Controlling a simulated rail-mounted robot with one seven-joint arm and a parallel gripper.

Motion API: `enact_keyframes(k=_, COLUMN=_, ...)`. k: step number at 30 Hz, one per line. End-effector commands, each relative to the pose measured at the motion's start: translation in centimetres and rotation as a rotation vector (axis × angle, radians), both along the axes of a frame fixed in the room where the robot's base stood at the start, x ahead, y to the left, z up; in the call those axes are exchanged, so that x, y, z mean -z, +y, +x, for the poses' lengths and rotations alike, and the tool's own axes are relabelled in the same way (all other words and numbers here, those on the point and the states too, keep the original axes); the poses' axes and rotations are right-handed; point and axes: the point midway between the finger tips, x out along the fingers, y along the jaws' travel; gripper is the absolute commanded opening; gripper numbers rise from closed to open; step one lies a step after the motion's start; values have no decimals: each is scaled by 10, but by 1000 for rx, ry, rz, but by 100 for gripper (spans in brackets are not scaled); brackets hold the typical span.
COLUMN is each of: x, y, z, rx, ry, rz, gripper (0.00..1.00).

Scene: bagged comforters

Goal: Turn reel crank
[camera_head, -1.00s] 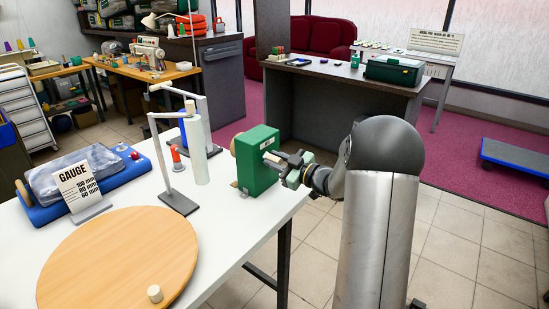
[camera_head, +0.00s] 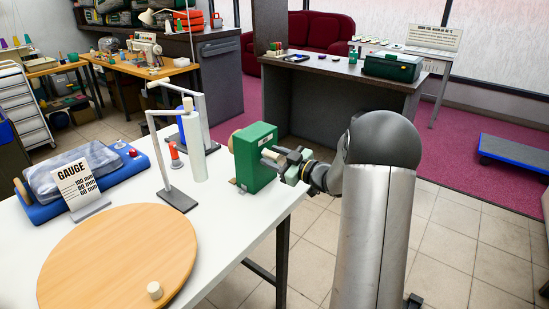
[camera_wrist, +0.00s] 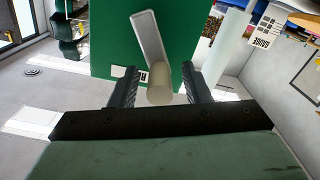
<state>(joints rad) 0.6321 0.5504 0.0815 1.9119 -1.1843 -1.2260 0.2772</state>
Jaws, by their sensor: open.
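The green reel box (camera_head: 255,158) stands at the right edge of the white table, with a round wooden part (camera_head: 235,141) on its far left side. In the wrist view the box face (camera_wrist: 110,40) carries a grey crank arm (camera_wrist: 149,36), slanting from upper left down to a pale round knob (camera_wrist: 160,90). My gripper (camera_head: 280,160) is at the box's right face, and in the wrist view its open fingers (camera_wrist: 157,88) stand on either side of the knob. The right finger looks close to the knob; I cannot tell whether they touch.
A wooden turntable disc (camera_head: 120,255) with a small peg lies on the near table. Grey stands and a white roll (camera_head: 193,150) are left of the box. A gauge card (camera_head: 78,186) and blue tray (camera_head: 85,185) sit farther left.

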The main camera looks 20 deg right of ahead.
Motion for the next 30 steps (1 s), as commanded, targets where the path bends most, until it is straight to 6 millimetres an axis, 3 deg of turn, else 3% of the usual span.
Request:
enact_keyframes(k=5, x=0, y=-7, z=-11, rx=2, ry=-1, rz=-2, gripper=43)
enact_keyframes(k=8, x=0, y=-16, z=-28, rx=4, ry=-1, rz=-1, gripper=43)
enact_keyframes(k=22, x=0, y=-69, z=-125, rx=3, ry=0, rz=-1, gripper=43)
enact_keyframes(k=30, x=0, y=-82, z=-151, rx=1, ry=1, rz=1, gripper=43)
